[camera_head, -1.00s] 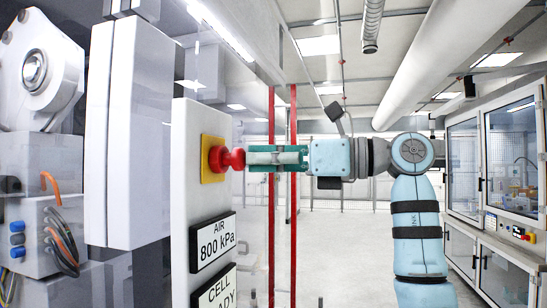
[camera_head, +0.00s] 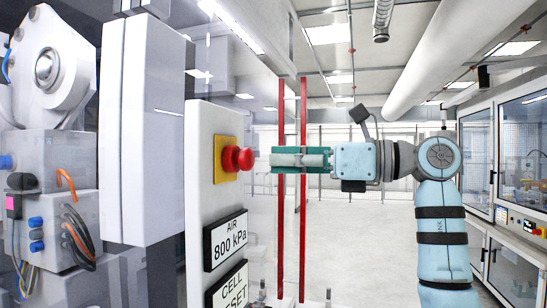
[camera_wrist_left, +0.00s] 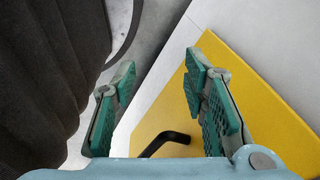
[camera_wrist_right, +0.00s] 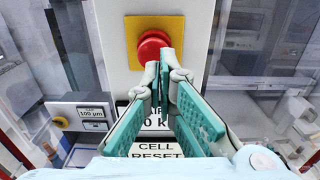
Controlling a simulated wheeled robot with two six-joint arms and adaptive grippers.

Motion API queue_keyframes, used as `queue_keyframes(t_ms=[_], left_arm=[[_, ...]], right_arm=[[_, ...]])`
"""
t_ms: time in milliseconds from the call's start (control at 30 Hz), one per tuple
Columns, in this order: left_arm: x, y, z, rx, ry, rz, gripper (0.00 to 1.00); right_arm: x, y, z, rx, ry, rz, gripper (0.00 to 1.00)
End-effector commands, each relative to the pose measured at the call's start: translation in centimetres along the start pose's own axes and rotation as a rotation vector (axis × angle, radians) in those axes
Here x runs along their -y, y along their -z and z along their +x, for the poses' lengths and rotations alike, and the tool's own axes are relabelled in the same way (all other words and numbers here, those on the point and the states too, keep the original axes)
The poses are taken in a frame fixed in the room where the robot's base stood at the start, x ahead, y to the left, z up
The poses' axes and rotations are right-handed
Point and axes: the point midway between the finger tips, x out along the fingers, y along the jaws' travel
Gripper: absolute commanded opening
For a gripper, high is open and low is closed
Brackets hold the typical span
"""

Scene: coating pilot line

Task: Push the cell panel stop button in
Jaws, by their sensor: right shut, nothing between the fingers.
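The red stop button (camera_head: 238,159) sits on a yellow square plate (camera_head: 223,172) on a pale panel. It also shows in the right wrist view (camera_wrist_right: 152,45). How far in it sits is hard to tell. My right gripper (camera_head: 273,160) is shut and empty, level with the button and just right of it, with a small gap. In the right wrist view its fingertips (camera_wrist_right: 163,72) overlap the button's lower edge. My left gripper (camera_wrist_left: 158,105) shows only in its wrist view, with its fingers wide apart and nothing between them.
Below the button are an AIR 800 kPa sign (camera_head: 229,240) and a CELL RESET sign (camera_wrist_right: 158,149). Two red posts (camera_head: 303,190) stand behind my right gripper. In the left wrist view, a yellow surface (camera_wrist_left: 255,100) with a black hook-shaped part (camera_wrist_left: 165,143) lies near the fingers.

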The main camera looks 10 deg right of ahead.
Motion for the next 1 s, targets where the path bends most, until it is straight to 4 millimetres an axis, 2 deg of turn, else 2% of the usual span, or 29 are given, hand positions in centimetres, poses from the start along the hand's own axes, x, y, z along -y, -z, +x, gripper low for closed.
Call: queue_keyframes(t_ms=[200,400,600,1000], left_arm=[[0.0,-0.2,0.8,0.001,0.0,0.0,0.4],[-0.1,-0.2,1.1,0.002,0.0,0.0,0.4],[-0.1,-0.2,1.1,0.001,0.0,0.0,0.4],[-0.1,-0.1,1.1,0.0,0.0,0.0,0.4]], right_arm=[[0.1,0.0,-5.5,0.003,0.006,-0.003,0.0],[0.1,-0.1,-9.4,0.001,0.009,-0.001,0.0],[0.1,-0.2,-10.7,0.002,0.005,-0.001,0.0],[0.1,-0.2,-10.6,0.002,0.003,-0.001,0.0]])
